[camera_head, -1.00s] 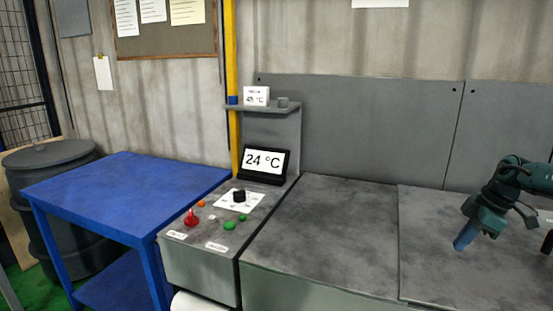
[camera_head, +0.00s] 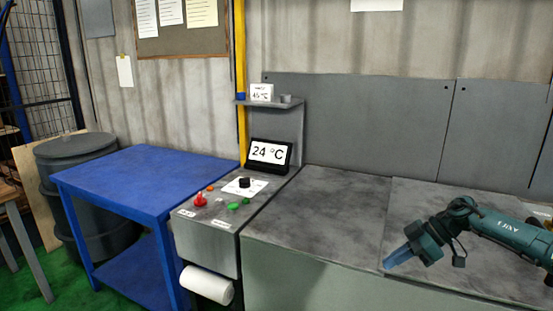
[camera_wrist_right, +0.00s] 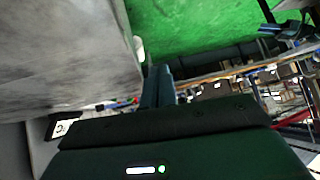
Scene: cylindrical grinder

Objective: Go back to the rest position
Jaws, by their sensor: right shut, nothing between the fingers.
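My right gripper (camera_head: 392,262) comes in from the right in the head view, in front of the grey machine top (camera_head: 325,215). Its blue fingers are together, empty, and point left and down. In the right wrist view the shut fingers (camera_wrist_right: 158,84) show at the middle, with the grey machine surface to their left and green floor beyond. My left gripper is in neither view.
A control panel with a red knob (camera_head: 200,199), green buttons and a display (camera_head: 268,154) reading 24 °C stands left of the machine top. A blue table (camera_head: 145,178) and a dark barrel (camera_head: 75,150) stand further left. A white roll (camera_head: 207,285) hangs below the panel.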

